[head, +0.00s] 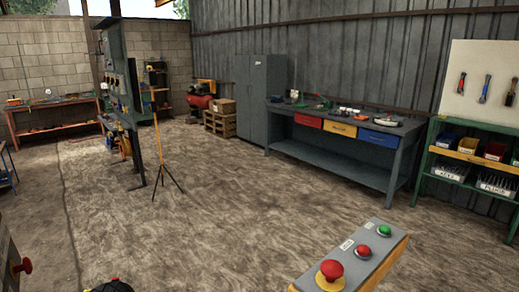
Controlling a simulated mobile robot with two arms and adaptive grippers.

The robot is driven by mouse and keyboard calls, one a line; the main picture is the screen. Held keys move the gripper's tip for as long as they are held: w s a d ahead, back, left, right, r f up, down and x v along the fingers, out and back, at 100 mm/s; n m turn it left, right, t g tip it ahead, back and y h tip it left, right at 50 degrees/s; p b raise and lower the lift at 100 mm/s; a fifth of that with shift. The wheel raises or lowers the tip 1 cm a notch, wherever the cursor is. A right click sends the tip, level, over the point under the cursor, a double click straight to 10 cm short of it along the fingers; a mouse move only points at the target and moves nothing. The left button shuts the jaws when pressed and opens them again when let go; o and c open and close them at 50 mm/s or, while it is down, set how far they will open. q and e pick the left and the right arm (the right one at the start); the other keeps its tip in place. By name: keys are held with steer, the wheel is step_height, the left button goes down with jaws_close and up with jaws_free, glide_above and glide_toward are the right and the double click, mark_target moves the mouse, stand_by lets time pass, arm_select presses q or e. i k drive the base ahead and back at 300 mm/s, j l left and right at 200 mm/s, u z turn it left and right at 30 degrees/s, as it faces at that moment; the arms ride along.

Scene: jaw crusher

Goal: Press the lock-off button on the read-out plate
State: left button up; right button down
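A grey slanted control box (350,262) with yellow-orange sides stands at the bottom right. On its top are a large red mushroom button (331,270) on a yellow ring, a small red button (363,251) and a green button (384,231), with small white labels. Another red mushroom knob (22,267) sticks out from a dark grey housing (8,245) at the lower left edge, mostly cut off. I cannot tell which of these is the read-out plate; no read-out is legible. Neither of my grippers is recognisable in view.
A dark object (112,286) with a yellow bit is cut off at the bottom edge. A thin tripod (160,165) stands left of centre near a tall panel (122,85). A workbench (345,150) and green shelf (465,165) line the right wall. The middle floor is clear.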

mark_target(27, 266)
steer(key=u, duration=1.7)
steer(key=k+l+u, duration=0.15)
steer(key=k+l, duration=0.2)
